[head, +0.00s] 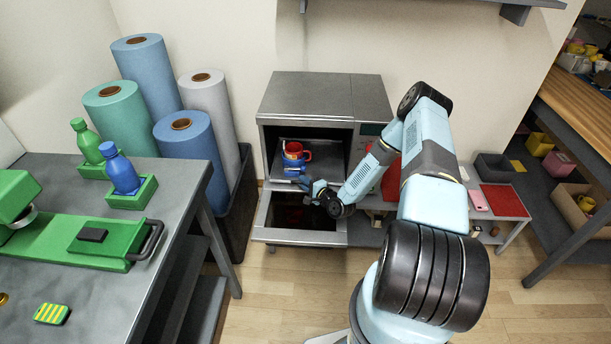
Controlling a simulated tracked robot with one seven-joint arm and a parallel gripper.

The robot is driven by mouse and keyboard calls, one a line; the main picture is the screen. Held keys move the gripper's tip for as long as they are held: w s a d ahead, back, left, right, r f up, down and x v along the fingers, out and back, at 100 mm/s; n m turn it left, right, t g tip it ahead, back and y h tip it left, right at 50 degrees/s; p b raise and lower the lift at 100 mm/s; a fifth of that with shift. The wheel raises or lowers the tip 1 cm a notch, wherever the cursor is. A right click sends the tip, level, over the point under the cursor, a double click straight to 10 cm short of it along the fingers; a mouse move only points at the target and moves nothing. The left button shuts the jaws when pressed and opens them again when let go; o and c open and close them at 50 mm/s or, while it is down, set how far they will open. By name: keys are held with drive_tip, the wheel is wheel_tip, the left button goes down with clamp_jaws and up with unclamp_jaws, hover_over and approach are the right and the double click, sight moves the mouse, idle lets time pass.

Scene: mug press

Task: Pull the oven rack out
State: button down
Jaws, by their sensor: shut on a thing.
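The grey oven (322,95) stands against the back wall with its door (300,237) folded down open. A blue object lies just below the mug at the rack's front. The exact contact is small and partly hidden by my gripper and wrist.
A low grey shelf with a red mat (503,200) and a pink item (477,200) stands right of the oven. Rolls of blue and green material (148,72) stand at left. A workbench (180,187) with green fixtures fills the left foreground. Wooden floor (265,287) is clear before the oven.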

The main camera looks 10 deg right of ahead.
drive_tip(key=s+a, duration=0.1)
drive_tip(key=s, duration=0.3)
drive_tip(key=s+a, duration=0.1)
drive_tip(key=s, duration=0.3)
drive_tip(key=s+a, duration=0.1)
drive_tip(key=s, duration=0.3)
drive_tip(key=shift+a+f, duration=0.2)
drive_tip(key=shift+a, duration=0.15)
drive_tip(key=c, duration=1.2)
unclamp_jaws()
drive_tip(key=shift+w, duration=0.1)
drive_tip(key=shift+r, duration=0.1)
drive_tip(key=v, duration=1.3)
drive_tip(key=shift+s+d, duration=0.15)
drive_tip(key=shift+s, duration=0.25)
